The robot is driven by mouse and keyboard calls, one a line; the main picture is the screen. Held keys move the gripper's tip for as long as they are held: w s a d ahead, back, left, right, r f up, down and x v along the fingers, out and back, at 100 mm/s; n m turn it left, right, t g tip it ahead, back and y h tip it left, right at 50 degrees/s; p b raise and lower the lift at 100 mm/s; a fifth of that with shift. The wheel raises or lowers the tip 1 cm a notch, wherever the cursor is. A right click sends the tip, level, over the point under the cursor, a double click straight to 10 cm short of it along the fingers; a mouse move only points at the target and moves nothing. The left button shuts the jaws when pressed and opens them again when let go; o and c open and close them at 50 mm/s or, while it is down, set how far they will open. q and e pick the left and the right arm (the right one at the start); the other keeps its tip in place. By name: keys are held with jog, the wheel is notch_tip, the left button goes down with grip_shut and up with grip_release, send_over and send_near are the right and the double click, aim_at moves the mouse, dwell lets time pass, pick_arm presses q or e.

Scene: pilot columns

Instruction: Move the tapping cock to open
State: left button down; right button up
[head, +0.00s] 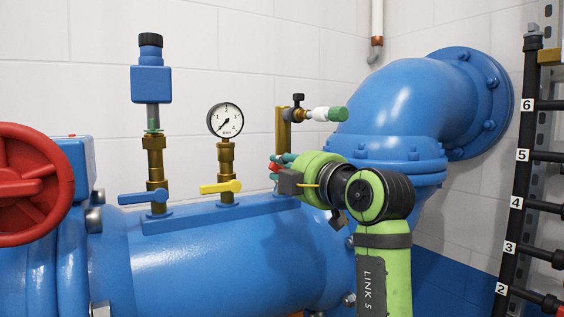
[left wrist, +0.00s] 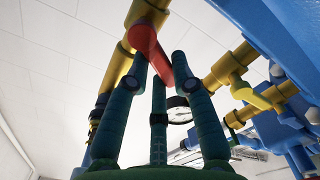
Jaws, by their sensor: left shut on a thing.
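The cock with the red lever (head: 274,168) sits low on the brass standpipe (head: 284,130) at the right end of the blue strip on the big pipe. In the left wrist view the red lever (left wrist: 149,52) sticks out from the brass body (left wrist: 146,16) toward my fingers. My left gripper (head: 281,163) comes in from the right side of the head view, shut on the red lever. Its teal fingers (left wrist: 160,75) close around the lever's end. The gripper hides much of the cock in the head view. My right gripper is not in view.
A yellow-levered cock (head: 221,187) under a pressure gauge (head: 225,120) and a blue-levered cock (head: 144,197) stand to the left. A small black-handled valve with a green-tipped outlet (head: 328,114) is just above my gripper. A red handwheel (head: 30,184) stands far left.

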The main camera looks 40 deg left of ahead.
pick_arm(q)
jog(key=shift+w+d+r+m+p, duration=0.25)
jog(key=shift+w+m+p, duration=0.3)
jog(key=shift+m+p, duration=1.1)
jog(key=shift+w+d+r+m+p, duration=0.2)
jog(key=shift+w+m+p, duration=0.5)
jog(key=shift+m, duration=1.65)
jog(key=shift+w+d+r+m+p, duration=0.3)
jog(key=shift+m+p, duration=1.1)
jog(key=shift+m, duration=0.6)
jog(key=c, duration=1)
grip_release()
jog(key=shift+a, duration=0.1)
jog(key=shift+c, duration=0.2)
jog(key=v, duration=0.8)
jog(key=shift+f, duration=0.15)
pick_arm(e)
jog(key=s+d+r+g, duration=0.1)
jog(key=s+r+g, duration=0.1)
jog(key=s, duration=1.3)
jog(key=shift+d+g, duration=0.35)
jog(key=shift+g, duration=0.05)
